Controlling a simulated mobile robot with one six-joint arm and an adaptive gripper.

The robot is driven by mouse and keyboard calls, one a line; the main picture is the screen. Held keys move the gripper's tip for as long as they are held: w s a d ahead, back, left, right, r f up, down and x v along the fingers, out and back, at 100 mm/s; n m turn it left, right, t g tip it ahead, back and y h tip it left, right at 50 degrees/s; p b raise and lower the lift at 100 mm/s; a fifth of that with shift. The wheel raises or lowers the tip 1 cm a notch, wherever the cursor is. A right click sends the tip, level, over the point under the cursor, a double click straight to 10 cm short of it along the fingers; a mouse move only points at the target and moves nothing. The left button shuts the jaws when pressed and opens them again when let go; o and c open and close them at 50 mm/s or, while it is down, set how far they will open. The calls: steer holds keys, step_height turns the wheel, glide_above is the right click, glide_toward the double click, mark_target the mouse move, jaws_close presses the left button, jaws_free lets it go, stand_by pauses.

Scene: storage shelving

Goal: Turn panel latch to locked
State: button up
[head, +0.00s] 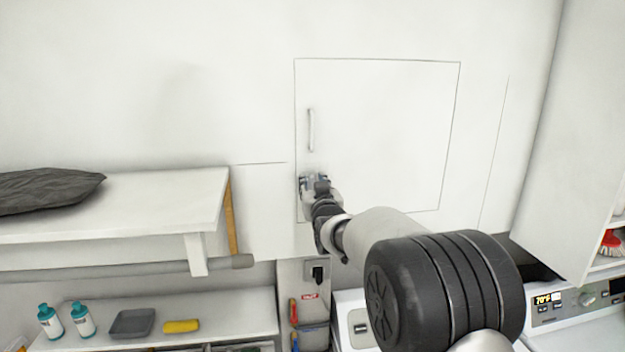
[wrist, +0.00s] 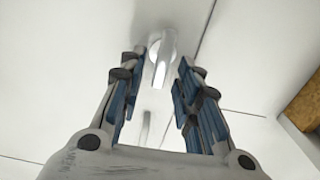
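The white square panel (head: 390,130) is set flush in the wall in the head view, with a thin vertical handle (head: 310,130) near its left edge. My gripper (head: 314,183) is at the panel's lower left, below the handle, and hides the latch there. In the wrist view, my gripper (wrist: 163,62) is open, with one finger on each side of the pale latch (wrist: 161,68). The latch has a round base and a short lever pointing down the picture, between the fingertips. I see a gap on both sides; contact is not clear.
A white shelf (head: 130,200) with a dark folded item (head: 48,188) juts out at left. Bottles (head: 81,319), a grey tray (head: 132,322) and a yellow item (head: 181,326) sit on the shelf below. An open cabinet door (head: 555,150) stands at right. The wall around the panel is clear.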

steer(key=shift+w+a, duration=0.1)
steer(key=shift+w, duration=0.3)
steer(key=shift+c, duration=0.6)
jaws_close()
